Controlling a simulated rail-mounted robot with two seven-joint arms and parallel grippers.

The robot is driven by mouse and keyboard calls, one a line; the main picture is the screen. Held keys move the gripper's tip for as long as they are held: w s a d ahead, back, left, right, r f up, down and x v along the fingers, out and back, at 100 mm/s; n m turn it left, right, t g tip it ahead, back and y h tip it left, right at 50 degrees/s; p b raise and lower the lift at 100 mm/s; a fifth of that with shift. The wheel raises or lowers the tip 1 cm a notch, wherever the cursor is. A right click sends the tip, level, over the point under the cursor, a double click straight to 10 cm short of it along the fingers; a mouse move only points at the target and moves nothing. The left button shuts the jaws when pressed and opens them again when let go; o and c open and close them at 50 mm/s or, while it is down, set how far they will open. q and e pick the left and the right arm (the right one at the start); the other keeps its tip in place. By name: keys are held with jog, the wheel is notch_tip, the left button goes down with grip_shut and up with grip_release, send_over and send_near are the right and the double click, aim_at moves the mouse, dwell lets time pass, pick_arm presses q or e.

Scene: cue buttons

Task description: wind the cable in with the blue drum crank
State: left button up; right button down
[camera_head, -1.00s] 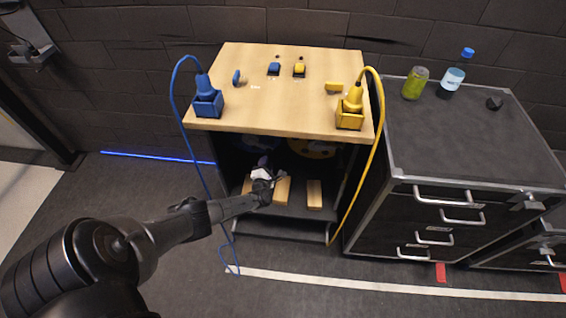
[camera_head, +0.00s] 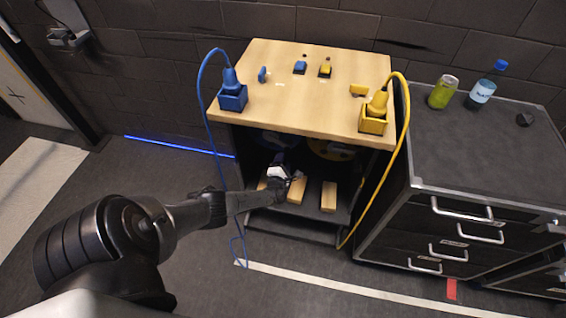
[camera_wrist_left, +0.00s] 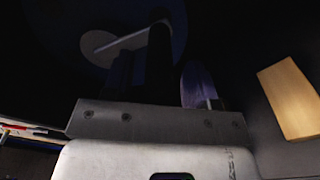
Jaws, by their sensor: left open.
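The blue drum (camera_head: 268,137) sits in shadow inside the cabinet under the wooden top, mostly hidden. In the left wrist view a dark blue disc with a pale crank arm (camera_wrist_left: 130,41) shows ahead, and a dark upright post, perhaps the crank handle, stands at the arm's right end. My left gripper (camera_head: 279,160) reaches into the cabinet opening below the blue drum. It is open, and I cannot tell whether it touches the handle. The blue cable (camera_head: 207,125) runs from the blue plug (camera_head: 232,91) over the left edge to the floor. My right gripper is not in view.
The yellow drum (camera_head: 331,149) is right of the blue one. Wooden blocks (camera_head: 328,196) stand on the cabinet's lower shelf; one shows close by on the right in the left wrist view (camera_wrist_left: 291,98). A yellow cable (camera_head: 402,150) hangs at the right. A dark drawer unit (camera_head: 470,150) stands beside the cabinet.

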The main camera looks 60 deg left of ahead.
pick_arm(q)
jog(key=shift+r, duration=0.1)
jog(key=shift+s+d, duration=0.1)
jog(key=shift+d, duration=0.15)
jog(key=p+v, duration=0.5)
jog(key=v, duration=0.8)
jog(key=shift+s+d, duration=0.1)
